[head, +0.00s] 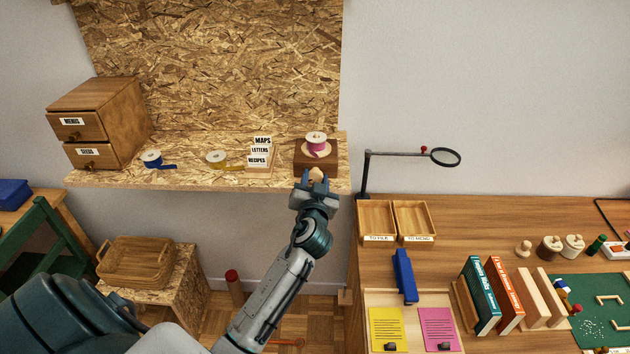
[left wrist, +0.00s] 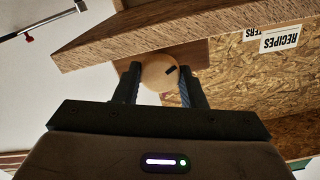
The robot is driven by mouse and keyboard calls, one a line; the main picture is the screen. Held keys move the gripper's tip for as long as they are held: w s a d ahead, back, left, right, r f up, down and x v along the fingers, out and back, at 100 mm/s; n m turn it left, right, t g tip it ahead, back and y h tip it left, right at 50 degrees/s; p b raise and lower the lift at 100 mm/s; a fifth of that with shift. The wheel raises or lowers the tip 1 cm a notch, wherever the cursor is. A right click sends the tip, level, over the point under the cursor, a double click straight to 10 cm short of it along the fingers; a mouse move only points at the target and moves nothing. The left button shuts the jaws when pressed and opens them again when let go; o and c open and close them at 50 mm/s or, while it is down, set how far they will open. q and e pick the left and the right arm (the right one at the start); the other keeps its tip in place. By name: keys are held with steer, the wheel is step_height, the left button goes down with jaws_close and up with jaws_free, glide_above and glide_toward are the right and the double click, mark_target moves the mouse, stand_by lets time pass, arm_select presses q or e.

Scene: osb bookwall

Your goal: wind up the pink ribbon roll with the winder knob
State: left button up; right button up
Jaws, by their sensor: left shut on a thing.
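The pink ribbon roll (head: 316,146) sits on a dark wooden winder block (head: 302,161) at the right end of the OSB shelf. Its pink ribbon is wound between pale discs. The round pale winder knob (head: 316,174) is at the front of the block. My left gripper (head: 315,182) reaches up from below and is shut on the knob. In the left wrist view the knob (left wrist: 159,72), with a dark mark on it, sits between the two fingers (left wrist: 160,88). My right gripper is not in view.
A blue ribbon roll (head: 152,159), a yellow ribbon roll (head: 217,159) and a labelled card holder (head: 260,157) stand left on the shelf (head: 190,177). A magnifier on a stand (head: 364,175) rises at the right, behind wooden trays (head: 376,220) on the desk.

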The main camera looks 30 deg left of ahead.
arm_select(q)
steer(key=o, duration=1)
steer(key=shift+s+d+f, duration=0.1)
steer(key=shift+s+d, duration=0.1)
steer(key=shift+s, duration=0.05)
steer(key=b+v, duration=0.4)
steer(key=v, duration=0.6)
